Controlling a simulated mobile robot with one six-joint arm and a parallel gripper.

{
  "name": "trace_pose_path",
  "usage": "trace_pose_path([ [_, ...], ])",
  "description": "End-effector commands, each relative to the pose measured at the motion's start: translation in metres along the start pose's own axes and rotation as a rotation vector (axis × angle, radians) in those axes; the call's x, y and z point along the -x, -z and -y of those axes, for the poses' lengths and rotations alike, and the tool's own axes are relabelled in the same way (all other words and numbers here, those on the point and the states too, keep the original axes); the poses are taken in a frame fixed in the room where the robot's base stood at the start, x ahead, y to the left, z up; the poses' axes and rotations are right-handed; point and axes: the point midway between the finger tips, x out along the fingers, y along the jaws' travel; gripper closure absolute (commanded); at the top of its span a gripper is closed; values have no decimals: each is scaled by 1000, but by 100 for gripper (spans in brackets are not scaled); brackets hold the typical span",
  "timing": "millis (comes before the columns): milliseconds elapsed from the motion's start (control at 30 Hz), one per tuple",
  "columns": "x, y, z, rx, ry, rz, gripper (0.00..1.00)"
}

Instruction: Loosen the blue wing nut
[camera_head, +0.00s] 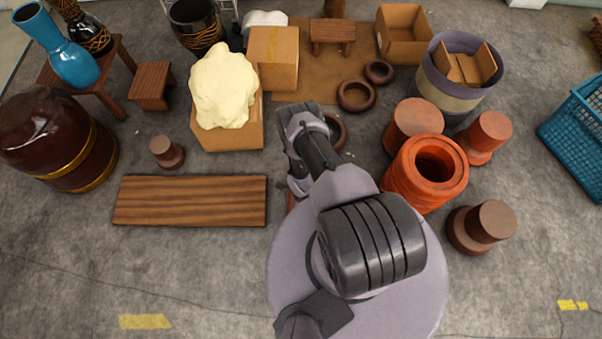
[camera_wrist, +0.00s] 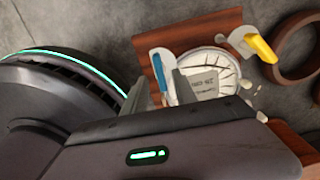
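In the wrist view, the blue wing nut (camera_wrist: 160,68) is an upright-looking blue piece at the left edge of a white round dial-like part (camera_wrist: 208,80) with dark lettering. That part sits on a reddish-brown wooden board (camera_wrist: 199,29). My gripper (camera_wrist: 161,90) is open, its two pale fingers apart with the lower end of the blue wing nut showing between or just beyond them. I cannot tell whether either finger touches it. In the head view my arm covers this spot, and the wing nut is hidden.
A yellow wing nut (camera_wrist: 260,46) on a pale mount is at the dial's upper right. A brown ring (camera_wrist: 291,48) lies beyond it. In the head view, orange pots (camera_head: 426,173) stand right of my arm, and a wooden plank (camera_head: 190,200) lies left.

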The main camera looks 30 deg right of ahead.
Motion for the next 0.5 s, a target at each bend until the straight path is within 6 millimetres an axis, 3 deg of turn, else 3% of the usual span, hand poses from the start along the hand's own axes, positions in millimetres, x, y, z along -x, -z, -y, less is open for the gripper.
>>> trace_pose_path([
  [33,-12,0,0,1,0,0,66],
  [133,-21,0,0,2,1,0,66],
  [467,-24,0,0,1,0,0,66],
  [500,-24,0,0,1,0,0,72],
])
